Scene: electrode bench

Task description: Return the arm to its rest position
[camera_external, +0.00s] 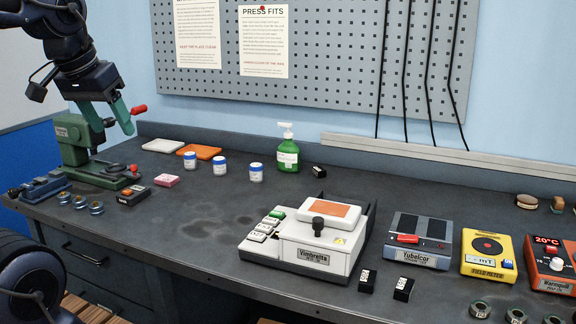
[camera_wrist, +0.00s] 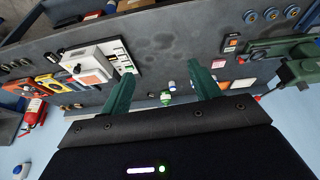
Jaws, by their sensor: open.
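My gripper (camera_external: 112,126) hangs from my arm at the upper left of the external view, in front of or above the green press. Its two green fingers are spread apart with nothing between them. In the wrist view my gripper (camera_wrist: 164,80) also shows its fingers wide apart and empty. That view sees the bench upside down, with the bench top beyond the fingertips. My arm is raised above the bench's left end; its upper part runs out of the picture.
The green press (camera_external: 72,140) with a red-tipped lever stands near the gripper. The dark bench (camera_external: 190,235) holds the white Vimbretta machine (camera_external: 315,250), small jars, a green bottle (camera_external: 288,155) and several instruments at right. A pegboard (camera_external: 340,60) backs it. The middle of the bench is clear.

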